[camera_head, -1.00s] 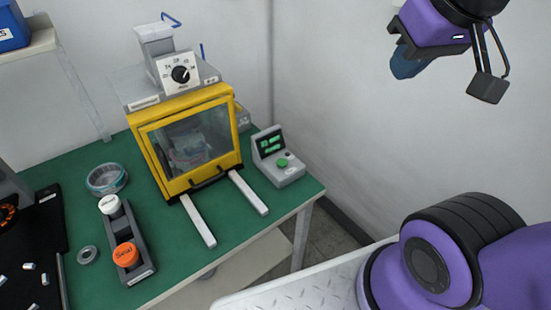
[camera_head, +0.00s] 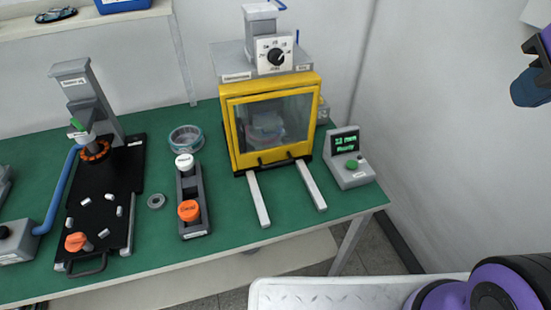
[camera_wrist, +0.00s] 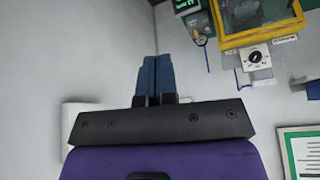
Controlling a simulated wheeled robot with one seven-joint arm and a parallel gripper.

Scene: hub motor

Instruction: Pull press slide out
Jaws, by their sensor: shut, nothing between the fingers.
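The press (camera_head: 240,62) stands on the green table in the head view, with a yellow-framed window (camera_head: 233,130) that is shut. A black handle (camera_head: 278,162) runs along the window's lower edge. Two pale rails (camera_head: 258,200) stick out in front of the press, empty on top. A slide inside cannot be made out clearly through the glass. My gripper (camera_head: 530,88) is at the right edge of the head view, high and well apart from the press. In the wrist view its blue fingers (camera_wrist: 153,75) are together and hold nothing. The yellow frame (camera_wrist: 262,38) shows upside down there.
A holder with white and orange knobs (camera_head: 192,205) is to the left. A black tray fixture (camera_head: 105,205) is further left. A wall closes off the right side.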

